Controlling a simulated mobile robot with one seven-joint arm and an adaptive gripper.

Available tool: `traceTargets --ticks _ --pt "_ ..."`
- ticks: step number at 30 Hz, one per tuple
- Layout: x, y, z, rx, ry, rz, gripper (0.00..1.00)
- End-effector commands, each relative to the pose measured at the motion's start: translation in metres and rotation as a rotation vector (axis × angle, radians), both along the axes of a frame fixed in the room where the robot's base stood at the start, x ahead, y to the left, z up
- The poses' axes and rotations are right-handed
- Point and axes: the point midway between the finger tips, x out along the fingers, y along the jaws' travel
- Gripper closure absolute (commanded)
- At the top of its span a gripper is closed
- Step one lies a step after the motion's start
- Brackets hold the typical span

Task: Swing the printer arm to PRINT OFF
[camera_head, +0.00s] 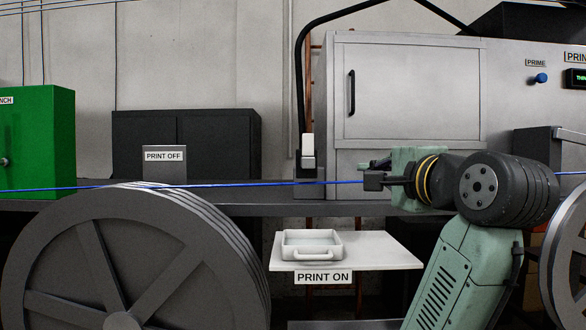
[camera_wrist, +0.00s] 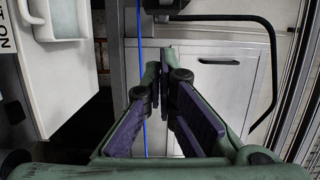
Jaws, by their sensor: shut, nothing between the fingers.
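The printer arm's light grey head (camera_head: 308,148) hangs from a curved black hose (camera_head: 300,75) in the head view. It is just above the blue cable (camera_head: 250,185), over the PRINT ON shelf. In the wrist view, the dark part at the top edge (camera_wrist: 165,5) looks like part of this head. The PRINT OFF stand (camera_head: 165,165) is to the left, behind the cable. My gripper (camera_head: 372,166) is right of the head, near the cable and partly hidden by my wrist. In the wrist view, my gripper (camera_wrist: 166,58) is shut and empty, its fingers close to the cable.
The PRINT ON shelf (camera_head: 395,252) holds a white tray (camera_head: 312,244) below the cable. A large grey wheel (camera_head: 120,250) stands front left. A grey cabinet (camera_head: 405,90) is behind my arm. A green box (camera_head: 38,140) is far left.

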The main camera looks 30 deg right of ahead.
Motion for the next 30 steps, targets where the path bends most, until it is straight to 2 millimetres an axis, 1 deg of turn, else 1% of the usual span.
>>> traceTargets --ticks 1,5,12,16,20,30 --pt "-0.005 -0.003 0.000 0.011 0.002 -0.005 1.00" --pt "-0.008 -0.005 0.000 0.020 0.005 -0.007 1.00" --pt "-0.007 -0.004 0.000 0.017 0.005 -0.006 1.00" --pt "0.001 -0.007 0.000 0.019 0.007 -0.006 1.00" --pt "0.020 -0.013 0.000 0.020 0.008 -0.006 1.00" --pt "0.089 -0.034 0.001 0.019 0.008 -0.005 1.00"
